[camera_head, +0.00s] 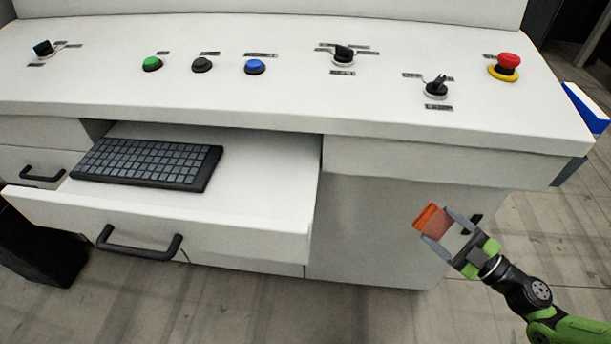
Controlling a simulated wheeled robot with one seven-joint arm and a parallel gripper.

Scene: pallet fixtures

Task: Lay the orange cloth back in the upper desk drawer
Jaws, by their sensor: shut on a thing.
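The orange cloth (430,218) shows as a small, folded-looking block between the fingers of my gripper (434,226). My gripper is shut on it, in front of the desk's right part and below the desktop edge, to the right of the open drawer. The upper desk drawer (200,213) is pulled out at the left, with a dark handle on its front. A black keyboard (146,163) lies in the drawer's left and middle part. The drawer floor to the right of the keyboard is bare. The back of the drawer is hidden under the desktop.
The white desktop (300,100) overhangs the drawer and carries several buttons and knobs, with a red emergency stop (507,64) at the right. A smaller drawer with a dark handle (42,176) is at the far left.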

